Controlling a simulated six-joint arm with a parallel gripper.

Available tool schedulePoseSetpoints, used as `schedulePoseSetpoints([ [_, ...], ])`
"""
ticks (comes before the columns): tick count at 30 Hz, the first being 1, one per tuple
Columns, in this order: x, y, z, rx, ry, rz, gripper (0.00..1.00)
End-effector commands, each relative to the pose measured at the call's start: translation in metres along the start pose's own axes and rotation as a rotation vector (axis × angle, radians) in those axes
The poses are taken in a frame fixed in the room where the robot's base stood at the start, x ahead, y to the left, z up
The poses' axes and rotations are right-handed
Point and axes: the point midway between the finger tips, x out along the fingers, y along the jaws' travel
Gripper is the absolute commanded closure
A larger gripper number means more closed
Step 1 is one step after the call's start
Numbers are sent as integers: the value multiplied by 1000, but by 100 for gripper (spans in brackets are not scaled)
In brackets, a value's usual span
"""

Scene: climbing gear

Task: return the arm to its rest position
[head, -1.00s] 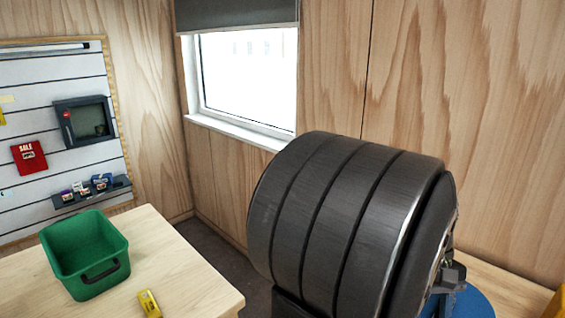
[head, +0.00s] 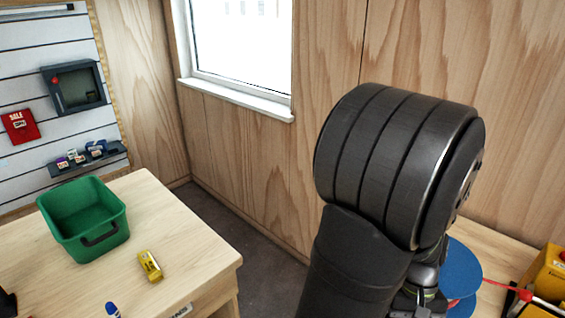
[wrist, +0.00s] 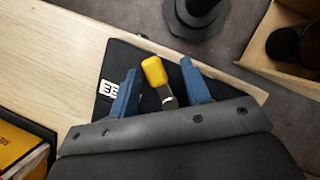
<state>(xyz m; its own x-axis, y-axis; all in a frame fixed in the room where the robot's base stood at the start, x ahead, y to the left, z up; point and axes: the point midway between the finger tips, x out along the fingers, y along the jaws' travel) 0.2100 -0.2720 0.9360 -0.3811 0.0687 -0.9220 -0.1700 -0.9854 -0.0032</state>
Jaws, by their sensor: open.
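My gripper (wrist: 158,66) shows in the wrist view with its two blue fingers spread apart. A yellow-tipped object with a grey shaft (wrist: 154,71) appears between the fingers, over a black mat or pouch (wrist: 110,70) with a white label. I cannot tell how far below the fingertips it lies; the fingers do not touch it in the picture. In the head view my dark arm fills the right of centre and hides the fingers.
A green bin (head: 85,225) and a yellow item (head: 150,266) are on the left table (head: 200,250). At right are a blue disc (head: 465,268), a red strap (head: 510,288) and a yellow box (head: 550,272). An open wooden box (wrist: 262,45) shows in the wrist view. Dark floor lies between the tables.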

Motion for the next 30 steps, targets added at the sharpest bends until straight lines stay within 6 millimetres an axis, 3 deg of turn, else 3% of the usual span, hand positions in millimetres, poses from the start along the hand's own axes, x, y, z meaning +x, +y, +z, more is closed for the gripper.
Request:
schedulePoseSetpoints([
  [1,-14,1,-1,-2,9,8,56],
  [24,-168,0,0,-4,8,6,56],
  [30,-205,-4,15,-12,8,10,56],
])
